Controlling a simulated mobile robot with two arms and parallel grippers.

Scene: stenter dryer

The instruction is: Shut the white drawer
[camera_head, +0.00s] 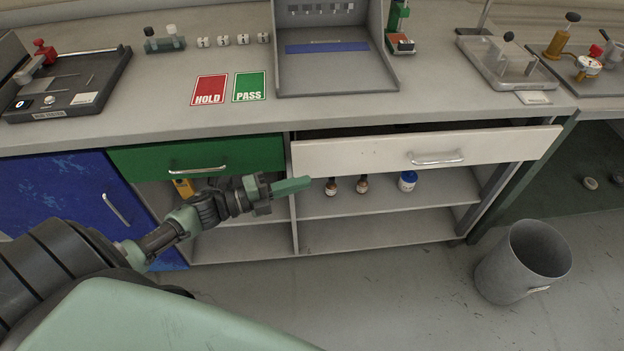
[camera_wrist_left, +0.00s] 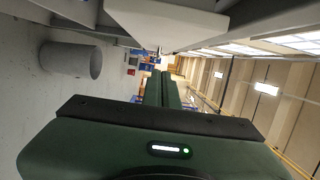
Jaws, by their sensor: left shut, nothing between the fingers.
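The white drawer (camera_head: 380,154) is at the right of the bench front in the head view. It stands partly open, with a dark gap showing above its front. Its metal handle (camera_head: 437,158) is right of the middle of the front. My left gripper (camera_head: 306,183) is shut and empty, just below the drawer's left end and pointing right; I cannot tell if it touches the drawer. In the left wrist view the shut fingers (camera_wrist_left: 162,88) reach forward below a pale surface that looks like the drawer front (camera_wrist_left: 165,20). My right gripper is not in view.
A green drawer (camera_head: 200,156) and a blue cabinet door (camera_head: 75,205) are to the left. Small bottles (camera_head: 361,184) stand on the open shelf below the white drawer. A grey bin (camera_head: 520,262) stands on the floor at the right. The floor before the shelf is clear.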

